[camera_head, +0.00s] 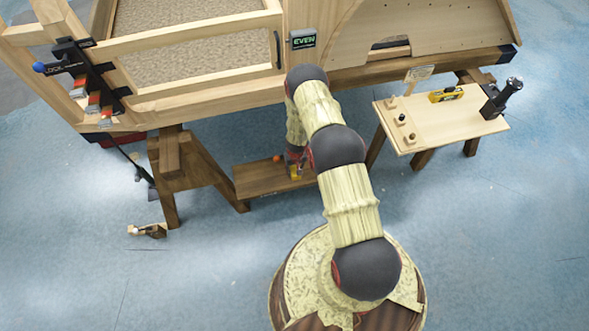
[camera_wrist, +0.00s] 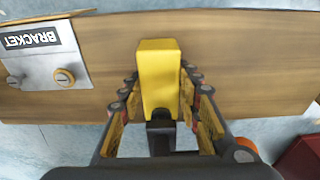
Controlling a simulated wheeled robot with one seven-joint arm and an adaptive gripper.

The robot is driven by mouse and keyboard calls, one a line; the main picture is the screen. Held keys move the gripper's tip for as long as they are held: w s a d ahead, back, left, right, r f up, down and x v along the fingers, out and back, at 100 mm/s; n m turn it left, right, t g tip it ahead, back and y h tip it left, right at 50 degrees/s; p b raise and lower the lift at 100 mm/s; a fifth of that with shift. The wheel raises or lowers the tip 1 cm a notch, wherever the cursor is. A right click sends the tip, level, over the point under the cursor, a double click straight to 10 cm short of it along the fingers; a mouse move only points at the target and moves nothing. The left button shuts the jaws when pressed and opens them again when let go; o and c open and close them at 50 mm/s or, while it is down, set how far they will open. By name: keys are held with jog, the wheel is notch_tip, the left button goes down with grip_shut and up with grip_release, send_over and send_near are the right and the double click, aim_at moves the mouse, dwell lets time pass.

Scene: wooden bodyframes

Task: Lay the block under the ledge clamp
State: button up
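A yellow block-shaped piece (camera_wrist: 159,75) stands between the fingers of my gripper (camera_wrist: 161,80) in the wrist view, over a brown wooden board. A black part (camera_wrist: 160,135) adjoins its near end. The fingers flank it on both sides with their tips close to it; whether they press on it is unclear. In the head view my gripper (camera_head: 295,164) is low over the wooden shelf (camera_head: 255,181), mostly hidden by my arm. A black clamp-like fixture with a blue knob (camera_head: 39,67) is on the frame's upper left; I cannot tell if it is the ledge clamp.
A plate labelled BRACKET (camera_wrist: 42,60) lies on the board. An orange ball (camera_head: 277,158) is beside my gripper. A side table (camera_head: 440,122) at right holds a yellow item (camera_head: 446,94) and a black device (camera_head: 498,97). The large wooden frame (camera_head: 190,32) overhangs the shelf.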

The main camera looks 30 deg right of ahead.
jog(key=o, duration=1.3)
jog(key=s+r, duration=0.1)
jog(key=r, duration=0.6)
jog(key=s+r, duration=0.1)
jog(key=r, duration=1.5)
jog(key=shift+s+a+r, duration=0.2)
jog(key=shift+s+a, duration=0.2)
